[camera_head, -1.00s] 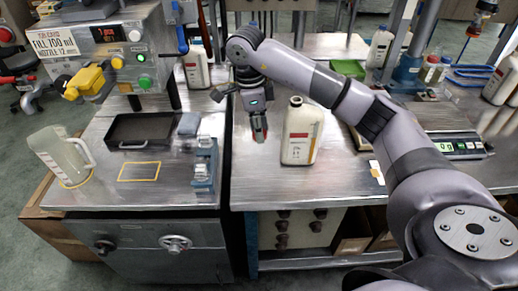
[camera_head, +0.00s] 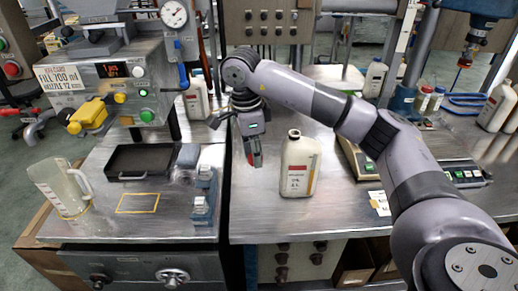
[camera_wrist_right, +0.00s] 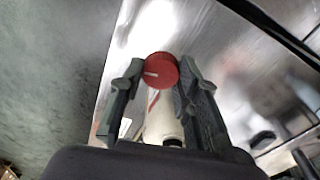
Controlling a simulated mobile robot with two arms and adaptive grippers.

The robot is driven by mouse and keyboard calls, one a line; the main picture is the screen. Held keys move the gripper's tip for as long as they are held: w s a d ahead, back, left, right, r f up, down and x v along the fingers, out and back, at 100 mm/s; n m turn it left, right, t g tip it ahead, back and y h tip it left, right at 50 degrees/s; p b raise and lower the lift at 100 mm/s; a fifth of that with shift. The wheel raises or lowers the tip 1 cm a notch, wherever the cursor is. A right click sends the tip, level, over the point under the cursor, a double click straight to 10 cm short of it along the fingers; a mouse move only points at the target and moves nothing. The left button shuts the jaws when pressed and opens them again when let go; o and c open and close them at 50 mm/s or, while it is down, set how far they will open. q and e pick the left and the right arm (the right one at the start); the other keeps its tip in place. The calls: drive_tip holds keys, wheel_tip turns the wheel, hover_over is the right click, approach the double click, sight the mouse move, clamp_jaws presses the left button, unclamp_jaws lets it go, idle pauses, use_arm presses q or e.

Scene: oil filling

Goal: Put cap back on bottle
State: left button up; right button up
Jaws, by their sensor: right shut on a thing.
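My right gripper (camera_head: 253,162) is shut on a red cap and hangs over the right bench, just left of the bottle. In the right wrist view the red cap (camera_wrist_right: 161,70) sits between the two fingertips (camera_wrist_right: 160,88). The white bottle (camera_head: 299,168), with a printed label, stands upright on the bench with its neck (camera_head: 294,134) uncapped. A gap separates the gripper from the bottle in the head view. A white bottle shape (camera_wrist_right: 163,120) also shows between the fingers in the wrist view. My left gripper is not in view.
A filling machine (camera_head: 110,80), a black tray (camera_head: 142,160) and a clear jug (camera_head: 62,188) are on the left bench. A scale (camera_head: 465,174) stands at the right. More bottles stand at the back. The bench (camera_head: 270,218) in front of the bottle is clear.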

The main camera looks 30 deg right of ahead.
drive_tip(key=s+a+f+n+t+y, duration=0.1)
drive_tip(key=s+a+n, duration=0.9)
drive_tip(key=n, duration=1.2)
drive_tip(key=shift+s+a+f+t, duration=0.2)
drive_tip(key=shift+a+f+t, duration=0.2)
drive_tip(key=shift+a, duration=0.6)
